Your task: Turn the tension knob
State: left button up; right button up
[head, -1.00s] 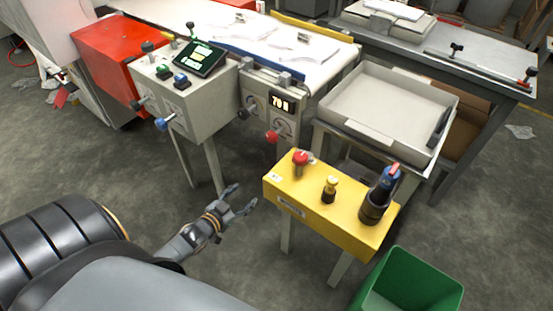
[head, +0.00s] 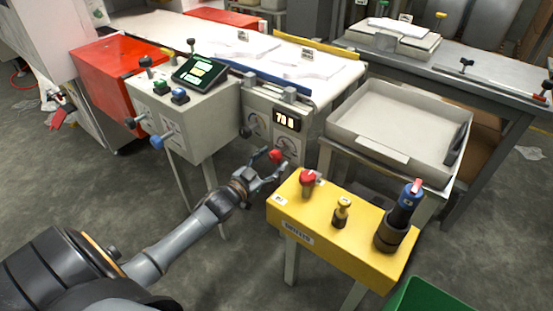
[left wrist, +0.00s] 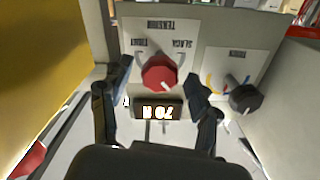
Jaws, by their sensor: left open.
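The red tension knob (head: 276,156) sticks out from the grey panel under the conveyor. In the left wrist view the red knob (left wrist: 160,72) sits on a dial labelled TENSION, with its white pointer line on the lower right in this upside-down view. My left gripper (head: 272,163) is open at the knob, its fingertips on either side. In the left wrist view the two fingers stand apart with the knob between their tips, and I see no clear contact. The lit display (head: 287,120) reads 70 N. My right gripper is not in view.
A black knob (left wrist: 245,98) sits beside the tension dial. The yellow button box (head: 320,244) stands close to the right of my left gripper. A grey control box (head: 205,118) with levers stands to the left. A grey tray (head: 385,150) lies behind the yellow box.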

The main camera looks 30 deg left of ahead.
pick_arm(q)
jog(key=shift+w+d, duration=0.1)
jog(key=shift+w, duration=1.3)
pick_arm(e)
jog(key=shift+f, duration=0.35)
pick_arm(q)
jog(key=c, duration=1.2)
